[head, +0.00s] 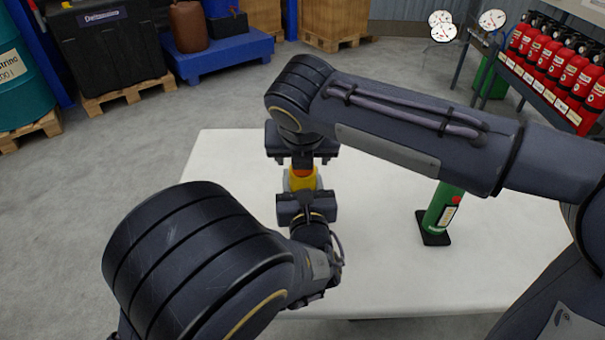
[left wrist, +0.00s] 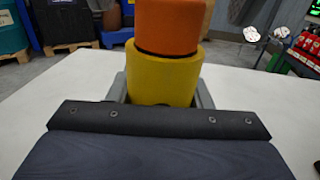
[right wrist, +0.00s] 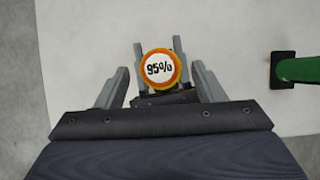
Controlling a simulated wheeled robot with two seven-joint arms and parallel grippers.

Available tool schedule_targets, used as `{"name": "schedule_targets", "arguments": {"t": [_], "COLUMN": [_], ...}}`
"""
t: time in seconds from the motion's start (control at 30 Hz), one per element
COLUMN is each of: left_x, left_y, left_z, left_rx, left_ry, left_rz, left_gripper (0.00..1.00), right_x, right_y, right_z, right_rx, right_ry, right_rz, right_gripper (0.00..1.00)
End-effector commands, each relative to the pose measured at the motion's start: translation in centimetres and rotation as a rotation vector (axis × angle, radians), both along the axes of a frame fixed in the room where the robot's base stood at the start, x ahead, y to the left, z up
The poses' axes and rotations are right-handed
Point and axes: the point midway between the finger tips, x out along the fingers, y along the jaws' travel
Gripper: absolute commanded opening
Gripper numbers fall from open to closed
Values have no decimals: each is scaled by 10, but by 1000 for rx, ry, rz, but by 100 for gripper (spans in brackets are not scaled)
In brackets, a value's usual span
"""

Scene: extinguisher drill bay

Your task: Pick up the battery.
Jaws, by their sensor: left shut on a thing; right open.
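The battery is a yellow cylinder with an orange upper part (head: 302,181). It stands upright over the white table, and its round top reads "95%" in the right wrist view (right wrist: 160,68). My left gripper (left wrist: 162,90) is shut on its yellow lower part, with a grey finger on each side. I cannot tell whether the battery's base touches the table. My right gripper (right wrist: 160,78) points down from above, open, with its fingers spread wide on either side of the battery's top. In the head view the right gripper partly hides the top.
A green cylinder with a red end (head: 443,207) stands on a black base to the right on the white table (head: 385,245). Pallets and a blue platform (head: 220,55) are behind. Red extinguishers (head: 565,70) line a shelf at the right. The table's left part is clear.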

Motion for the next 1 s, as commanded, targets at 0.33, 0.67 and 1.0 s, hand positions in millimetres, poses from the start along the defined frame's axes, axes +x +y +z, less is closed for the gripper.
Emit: {"name": "schedule_targets", "arguments": {"t": [0.33, 0.67, 1.0], "left_x": [0, 0, 0], "left_y": [0, 0, 0], "left_z": [0, 0, 0], "left_rx": [0, 0, 0], "left_ry": [-1, -1, -1], "left_rz": [0, 0, 0], "left_gripper": [6, 6, 6], "right_x": [4, 4, 4], "right_y": [0, 0, 0], "right_z": [-7, -7, -6], "right_rx": [2, 1, 2], "right_ry": [0, 0, -1], "right_rz": [-1, 0, -1], "right_gripper": [60, 17, 0]}}
